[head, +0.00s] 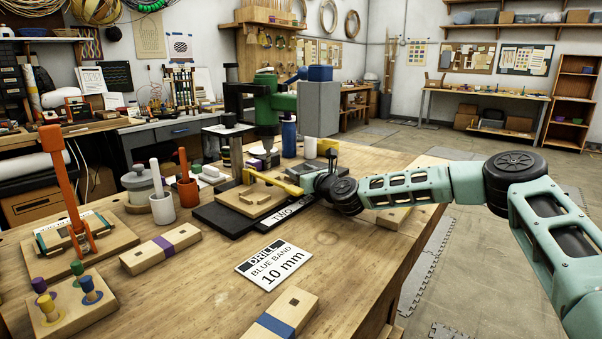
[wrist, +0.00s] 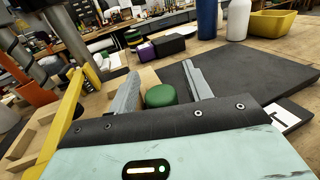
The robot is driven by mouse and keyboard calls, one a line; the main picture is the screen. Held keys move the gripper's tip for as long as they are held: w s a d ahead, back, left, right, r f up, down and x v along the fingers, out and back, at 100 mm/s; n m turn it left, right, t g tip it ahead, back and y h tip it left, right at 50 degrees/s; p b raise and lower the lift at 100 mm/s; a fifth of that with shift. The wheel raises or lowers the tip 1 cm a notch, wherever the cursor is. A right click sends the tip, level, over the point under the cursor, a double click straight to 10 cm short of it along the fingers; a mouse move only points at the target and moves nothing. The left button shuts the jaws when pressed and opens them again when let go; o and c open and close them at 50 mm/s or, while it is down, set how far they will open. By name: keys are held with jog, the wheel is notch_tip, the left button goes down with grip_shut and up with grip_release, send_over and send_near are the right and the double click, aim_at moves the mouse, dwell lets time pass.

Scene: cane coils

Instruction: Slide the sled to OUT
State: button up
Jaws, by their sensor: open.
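The sled looks to be the light wooden fixture (head: 250,203) on the black base plate (head: 213,219) below the drill press (head: 266,108). A yellow bar (head: 280,183) lies across it; it also shows at the left of the wrist view (wrist: 67,108). My gripper (head: 308,182) is low at the sled's right side. In the wrist view its fingers (wrist: 160,88) are open, with a round green knob (wrist: 161,96) between them and a gap on the knob's right. I cannot tell if a finger touches it.
A card reading DRILL BLUE BAND 10 mm (head: 273,265) lies in front. Wooden blocks with a purple band (head: 163,244) and a blue band (head: 275,324) lie nearby. A blue bottle (head: 289,137) and white bottle (head: 310,147) stand behind my gripper.

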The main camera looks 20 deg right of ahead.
notch_tip(320, 180, up, 10)
dwell(0.4)
jog(key=shift+f, duration=0.1)
